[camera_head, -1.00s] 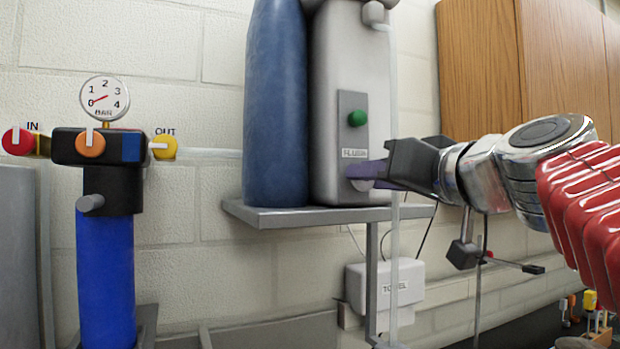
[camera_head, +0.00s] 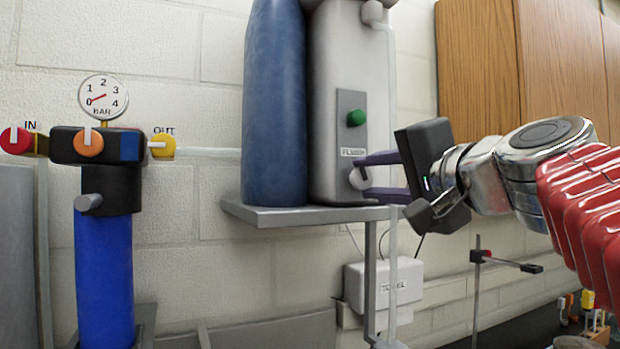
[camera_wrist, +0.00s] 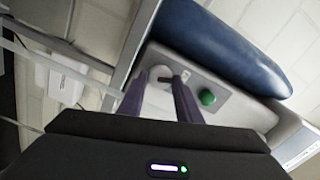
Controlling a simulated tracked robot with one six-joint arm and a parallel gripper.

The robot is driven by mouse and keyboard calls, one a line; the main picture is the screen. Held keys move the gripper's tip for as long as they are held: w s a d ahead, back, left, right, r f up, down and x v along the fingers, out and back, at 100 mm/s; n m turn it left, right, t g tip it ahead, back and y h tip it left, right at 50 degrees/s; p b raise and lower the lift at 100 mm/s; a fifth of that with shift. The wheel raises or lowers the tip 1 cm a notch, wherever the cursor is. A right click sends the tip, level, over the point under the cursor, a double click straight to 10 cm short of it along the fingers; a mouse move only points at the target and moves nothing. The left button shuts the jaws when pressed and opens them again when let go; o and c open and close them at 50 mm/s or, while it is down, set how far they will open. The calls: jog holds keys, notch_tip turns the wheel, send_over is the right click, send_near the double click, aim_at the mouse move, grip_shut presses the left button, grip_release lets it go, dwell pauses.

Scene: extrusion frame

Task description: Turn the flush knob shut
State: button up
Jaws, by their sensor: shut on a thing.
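The flush knob (camera_head: 359,178) is a pale round knob on the front of the grey tank unit (camera_head: 336,110), below the FLUSH label (camera_head: 353,152) and the green button (camera_head: 356,118). My gripper (camera_head: 362,175) reaches in from the right with its two purple fingers shut on the knob, one above and one below it. In the wrist view the knob (camera_wrist: 160,93) shows between the fingers, and the green button (camera_wrist: 206,97) lies to their right. The fingers partly hide the knob's pointer, so I cannot tell its exact setting.
The tank unit and a blue cylinder (camera_head: 273,110) stand on a grey shelf (camera_head: 290,214). At the left is a blue filter (camera_head: 105,270) with a gauge (camera_head: 103,97). A wooden cabinet (camera_head: 480,70) is at upper right.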

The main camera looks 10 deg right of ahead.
jog(key=shift+w+d+f+m, duration=0.1)
jog(key=shift+m, duration=0.9)
jog(key=shift+d+f+m, duration=0.1)
jog(key=shift+m, duration=0.9)
jog(key=o, duration=1)
jog(key=shift+a, duration=0.1)
